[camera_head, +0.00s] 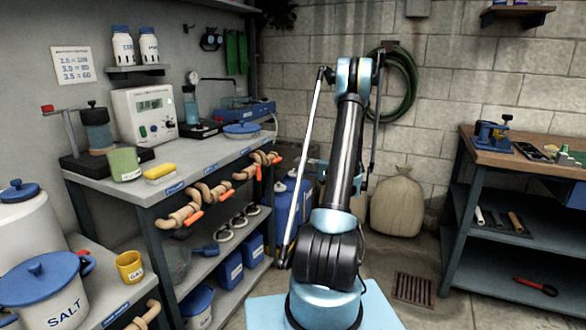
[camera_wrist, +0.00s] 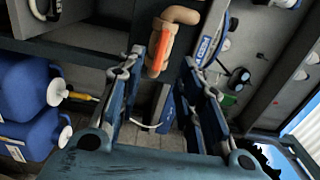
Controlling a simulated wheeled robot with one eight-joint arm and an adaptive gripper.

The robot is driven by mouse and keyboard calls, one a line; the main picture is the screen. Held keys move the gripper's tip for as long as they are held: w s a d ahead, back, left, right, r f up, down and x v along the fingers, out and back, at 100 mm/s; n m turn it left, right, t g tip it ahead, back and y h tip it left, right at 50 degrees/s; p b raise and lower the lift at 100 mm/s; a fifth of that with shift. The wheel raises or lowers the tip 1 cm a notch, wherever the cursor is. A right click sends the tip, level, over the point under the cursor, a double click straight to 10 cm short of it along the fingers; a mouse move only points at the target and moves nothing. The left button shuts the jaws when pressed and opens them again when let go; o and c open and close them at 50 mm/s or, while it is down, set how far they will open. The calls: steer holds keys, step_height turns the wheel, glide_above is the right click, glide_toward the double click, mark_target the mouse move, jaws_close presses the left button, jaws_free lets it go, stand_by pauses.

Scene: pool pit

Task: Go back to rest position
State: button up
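My gripper (camera_wrist: 164,66) shows in the wrist view with its two fingers spread apart and nothing held between them. Beyond the gap are a tan pipe with an orange valve handle (camera_wrist: 158,48) and the bench edge. In the head view my arm stands upright in the middle, bent at a high elbow. The gripper lies mostly hidden behind the arm there, and I cannot make out its fingers.
A grey bench (camera_head: 205,165) with valves along its front stands left. Blue jugs (camera_wrist: 25,100) show at left in the wrist view. A wooden-topped workbench (camera_head: 510,155) stands right. A sack (camera_head: 398,203) leans on the back wall. Floor around a drain grate (camera_head: 413,289) is clear.

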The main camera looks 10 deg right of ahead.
steer(key=shift+s+d, duration=0.2)
steer(key=shift+d, duration=0.05)
steer(key=s+a+r+n+g+h, duration=0.2)
steer(key=s+a+r+g+h, duration=0.1)
steer(key=s+a+r, duration=0.5)
steer(key=s+a+n+g+h, duration=0.1)
steer(key=s+a+g+h, duration=0.1)
steer(key=s+a, duration=0.3)
steer(key=s+a+g+h, duration=0.1)
steer(key=s+a, duration=0.1)
steer(key=s, duration=0.5)
steer(key=s+d+f+n+h, duration=0.1)
steer(key=s+f+h, duration=0.1)
steer(key=s, duration=0.7)
steer(key=s+d+f+n+g+h, duration=0.1)
steer(key=s+d+f+h, duration=0.1)
steer(key=s, duration=0.8)
steer(key=s+d+f+n+g+h, duration=0.1)
steer(key=s+f+h, duration=0.3)
steer(key=s, duration=0.5)
steer(key=shift+s+d+f+n+h, duration=0.2)
steer(key=shift+d+n+h, duration=0.1)
steer(key=shift+d+n, duration=0.35)
